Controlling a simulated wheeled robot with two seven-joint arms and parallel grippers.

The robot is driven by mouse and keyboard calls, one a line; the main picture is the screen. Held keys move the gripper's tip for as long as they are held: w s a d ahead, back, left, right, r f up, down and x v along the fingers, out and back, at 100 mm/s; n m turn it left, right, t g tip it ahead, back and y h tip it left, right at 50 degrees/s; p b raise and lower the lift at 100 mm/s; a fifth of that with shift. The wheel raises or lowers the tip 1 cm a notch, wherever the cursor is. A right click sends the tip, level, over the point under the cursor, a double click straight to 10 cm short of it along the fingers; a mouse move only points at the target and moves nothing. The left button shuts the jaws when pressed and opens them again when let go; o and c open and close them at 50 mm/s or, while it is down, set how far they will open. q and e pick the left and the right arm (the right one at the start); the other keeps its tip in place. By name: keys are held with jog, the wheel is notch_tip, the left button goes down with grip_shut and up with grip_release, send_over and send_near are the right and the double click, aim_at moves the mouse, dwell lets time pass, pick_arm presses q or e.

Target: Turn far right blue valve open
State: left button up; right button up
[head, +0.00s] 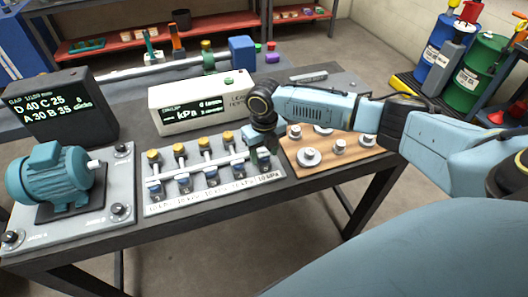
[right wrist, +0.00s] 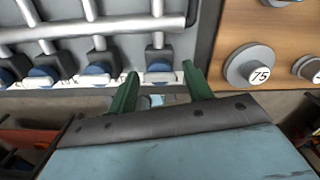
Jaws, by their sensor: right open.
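The manifold panel (head: 215,193) carries a row of several blue valves with yellow-topped parts behind them. The far right blue valve (right wrist: 159,73) shows in the right wrist view, below a grey pipe end. In the head view my right gripper hides it. My right gripper (head: 262,160) is over the right end of the panel. In the right wrist view its green fingers (right wrist: 160,82) are open, one on each side of the far right valve. I cannot tell whether they touch it. My left gripper is not in view.
A wooden board (head: 318,160) with round metal weights lies just right of the panel. A white kPa display (head: 200,103) stands behind it. A teal motor (head: 48,175) on a grey plate and a dark display box (head: 62,107) are at the left.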

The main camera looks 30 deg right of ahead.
jog(key=c, duration=1)
jog(key=shift+o, duration=0.2)
